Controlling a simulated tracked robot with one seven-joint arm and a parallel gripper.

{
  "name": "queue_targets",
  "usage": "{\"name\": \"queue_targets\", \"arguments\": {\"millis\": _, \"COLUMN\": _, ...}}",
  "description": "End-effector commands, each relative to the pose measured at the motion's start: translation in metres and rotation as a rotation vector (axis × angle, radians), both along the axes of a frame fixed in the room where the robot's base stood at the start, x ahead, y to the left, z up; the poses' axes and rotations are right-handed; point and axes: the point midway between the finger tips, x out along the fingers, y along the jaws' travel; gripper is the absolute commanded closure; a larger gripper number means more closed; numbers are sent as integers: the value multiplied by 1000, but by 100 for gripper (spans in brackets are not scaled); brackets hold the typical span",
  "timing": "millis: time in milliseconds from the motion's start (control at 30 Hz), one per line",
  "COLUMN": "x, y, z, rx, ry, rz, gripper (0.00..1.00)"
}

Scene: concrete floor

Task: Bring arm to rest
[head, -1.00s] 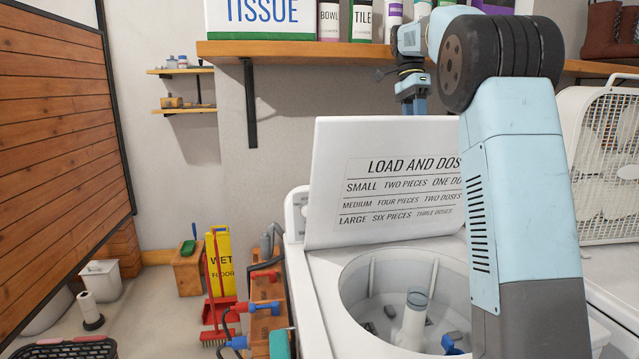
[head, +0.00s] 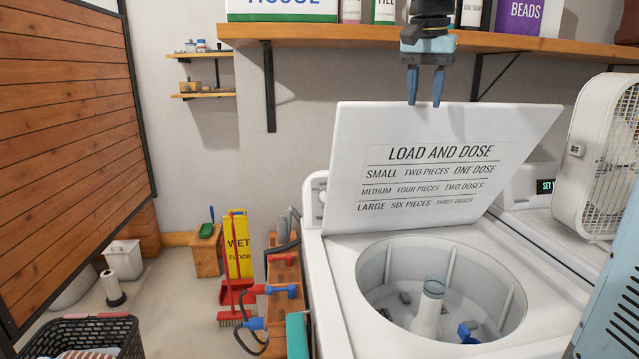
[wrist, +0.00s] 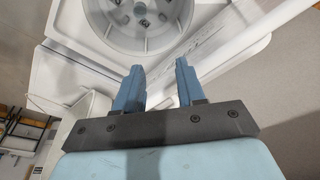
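My gripper (head: 425,88) hangs fingers-down in the head view, in front of the wooden shelf and above the washer's raised lid. Its two blue fingers are apart with nothing between them. In the wrist view my gripper (wrist: 162,85) is also open and empty, with the washer drum (wrist: 140,20) beyond the fingertips. A blue-grey part of my arm shows at the lower right of the head view.
The open washer (head: 440,235) holds several small dark items and a blue piece. Its lid (head: 430,150) stands up, lettered with dosing text. The shelf (head: 350,38) carries boxes and bottles. A white fan (head: 608,155) stands right; a basket (head: 90,335) sits lower left.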

Motion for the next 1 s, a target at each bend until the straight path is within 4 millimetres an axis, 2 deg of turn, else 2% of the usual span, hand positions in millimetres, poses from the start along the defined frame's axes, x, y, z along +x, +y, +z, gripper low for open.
{"name": "queue_targets", "arguments": {"millis": 33, "x": -12, "y": -2, "z": -4, "rx": -1, "ry": -10, "rz": 20, "gripper": 61}}
{"name": "queue_targets", "arguments": {"millis": 467, "x": -97, "y": -13, "z": -62, "rx": -19, "ry": -102, "rz": 214, "gripper": 61}}
{"name": "queue_targets", "arguments": {"millis": 767, "x": -158, "y": -21, "z": -117, "rx": -44, "ry": -173, "rz": 340, "gripper": 61}}
{"name": "queue_targets", "arguments": {"millis": 1000, "x": -203, "y": -26, "z": -169, "rx": -69, "ry": -230, "rz": 433, "gripper": 61}}
